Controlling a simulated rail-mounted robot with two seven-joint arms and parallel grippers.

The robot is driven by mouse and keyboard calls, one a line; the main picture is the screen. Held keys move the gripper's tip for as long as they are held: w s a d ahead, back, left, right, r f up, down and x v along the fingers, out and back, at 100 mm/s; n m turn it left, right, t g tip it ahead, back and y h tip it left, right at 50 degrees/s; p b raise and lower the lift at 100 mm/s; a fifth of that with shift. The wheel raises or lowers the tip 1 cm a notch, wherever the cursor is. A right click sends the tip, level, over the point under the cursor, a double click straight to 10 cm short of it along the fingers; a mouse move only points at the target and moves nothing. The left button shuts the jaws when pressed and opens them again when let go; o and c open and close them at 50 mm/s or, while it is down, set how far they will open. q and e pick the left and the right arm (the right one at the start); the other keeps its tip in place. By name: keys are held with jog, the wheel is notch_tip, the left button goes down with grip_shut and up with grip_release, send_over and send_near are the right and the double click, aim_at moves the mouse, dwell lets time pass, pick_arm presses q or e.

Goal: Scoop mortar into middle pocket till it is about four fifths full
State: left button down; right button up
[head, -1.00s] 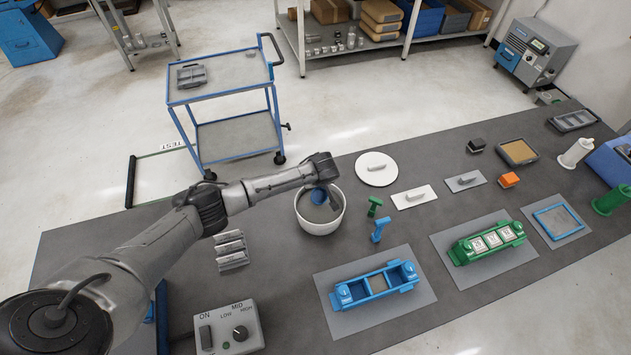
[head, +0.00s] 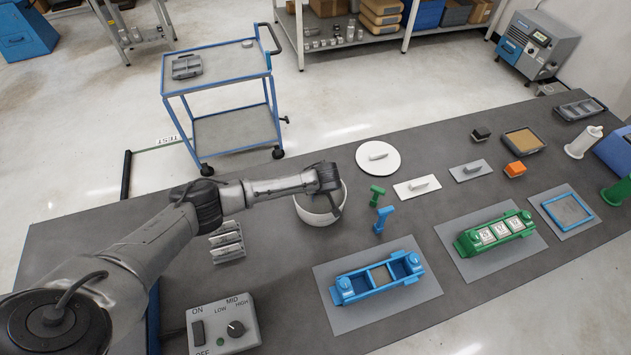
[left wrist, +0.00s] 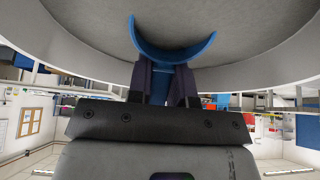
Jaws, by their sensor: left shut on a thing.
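My left gripper (head: 334,204) is over the white bowl (head: 315,213). In the left wrist view the gripper (left wrist: 172,88) is shut on a blue scoop (left wrist: 172,52), whose curved edge shows against the bowl's wall (left wrist: 75,55). In the head view my wrist hides the scoop and most of the bowl's inside, so I cannot tell how much mortar the scoop holds. The blue mould (head: 377,278) sits on a grey mat (head: 345,318) right of the bowl. Its middle pocket (head: 379,276) shows between two dividers; its fill level is unclear. My right gripper is not in view.
A green mould (head: 494,233) with white-topped pockets stands farther right. A blue tool (head: 382,219) and a green tool (head: 376,195) stand between bowl and mould. A white disc (head: 378,158) with a handle lies behind. A control box (head: 225,325) is at front left.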

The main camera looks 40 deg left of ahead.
pick_arm(q)
jog(key=shift+s+d, duration=0.35)
jog(key=shift+d, duration=0.3)
jog(key=shift+s+d, duration=0.35)
jog(key=shift+d, duration=0.25)
jog(key=shift+a+r+p, duration=0.1)
jog(key=shift+r+p, duration=0.25)
jog(key=shift+p, duration=0.25)
jog(key=shift+w+a+r+g+h+p, duration=0.35)
jog(key=shift+a+r+g+h+p, duration=0.2)
jog(key=shift+h+p, duration=0.35)
jog(key=r+p, duration=0.1)
jog(key=r+h+p, duration=0.1)
jog(key=r+g+p, duration=0.1)
jog(key=shift+w+a+h, duration=0.15)
jog(key=shift+a+h, duration=0.1)
jog(key=shift+h, duration=0.05)
jog(key=shift+w+a+r+g+h+p, duration=0.15)
jog(key=shift+r+h+p, duration=0.1)
jog(key=shift+r, duration=0.2)
jog(key=shift+s+r+g+h+p, duration=0.15)
jog(key=shift+r+p, duration=0.1)
jog(key=shift+r, duration=0.15)
jog(key=shift+w+r, duration=0.1)
jog(key=shift+r, duration=0.15)
